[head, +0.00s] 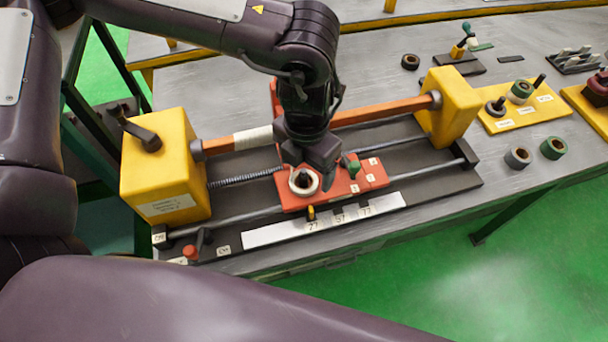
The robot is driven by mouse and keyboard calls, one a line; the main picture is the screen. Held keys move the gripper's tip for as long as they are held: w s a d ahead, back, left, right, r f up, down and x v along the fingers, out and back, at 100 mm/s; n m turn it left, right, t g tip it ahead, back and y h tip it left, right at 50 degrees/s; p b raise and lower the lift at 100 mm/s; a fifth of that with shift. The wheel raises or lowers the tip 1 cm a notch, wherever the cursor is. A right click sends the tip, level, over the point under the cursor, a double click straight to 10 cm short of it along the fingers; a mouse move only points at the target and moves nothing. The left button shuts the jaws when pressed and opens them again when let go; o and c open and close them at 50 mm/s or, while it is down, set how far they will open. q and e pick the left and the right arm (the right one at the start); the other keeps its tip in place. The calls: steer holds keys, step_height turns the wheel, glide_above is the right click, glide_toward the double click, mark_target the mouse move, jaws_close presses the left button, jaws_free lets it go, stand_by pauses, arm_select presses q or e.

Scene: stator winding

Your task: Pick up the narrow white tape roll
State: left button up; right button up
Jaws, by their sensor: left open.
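A white tape roll (303,182) sits on the orange carriage (345,190) of the winding fixture, around a dark post. My left gripper (312,172) is open and points down right over the roll. Its dark fingers overlap the roll's upper and right edge in the head view. I cannot tell whether the fingers touch the roll. My right gripper is not in view.
Yellow blocks (163,170) and (447,105) stand at both ends of the fixture, joined by an orange bar (380,109) partly wrapped in white. A green knob (353,168) is close right of the gripper.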

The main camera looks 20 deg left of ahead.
mark_target(304, 170)
arm_select(q)
steer(key=shift+w+a+f+p, duration=0.2)
steer(key=shift+f+p, duration=0.15)
steer(key=shift+f, duration=0.25)
steer(key=shift+w+a+f+p, duration=0.15)
steer(key=shift+f+p, duration=0.2)
steer(key=shift+f, duration=0.25)
step_height(304, 170, down, 3)
steer(key=shift+w+r, duration=0.1)
steer(key=shift+r, duration=0.1)
steer(key=c, duration=1.1)
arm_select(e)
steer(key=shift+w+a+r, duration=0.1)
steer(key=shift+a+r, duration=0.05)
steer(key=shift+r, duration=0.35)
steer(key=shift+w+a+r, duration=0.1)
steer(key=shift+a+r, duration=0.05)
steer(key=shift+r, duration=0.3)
arm_select(q)
steer(key=shift+o, duration=0.2)
steer(key=shift+r, duration=0.1)
